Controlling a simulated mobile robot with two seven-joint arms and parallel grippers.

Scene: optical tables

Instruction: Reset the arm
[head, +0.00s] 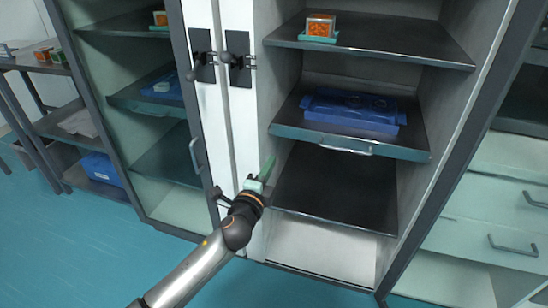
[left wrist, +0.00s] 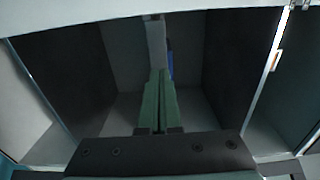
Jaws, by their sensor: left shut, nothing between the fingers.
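My left arm comes in from the bottom left of the head view. Its gripper (head: 266,170) has green fingers and is at the left edge of the open cabinet, in front of the lower shelf. In the left wrist view the two green fingers (left wrist: 159,105) lie side by side, shut, with nothing held between them. My right gripper is in neither view.
The open cabinet has a middle drawer shelf (head: 350,143) with a blue tray (head: 352,118), and a top shelf (head: 400,50) with a small box of orange items (head: 320,25). The lower shelf (head: 335,190) is bare. White door edges with black handles (head: 238,62) stand left.

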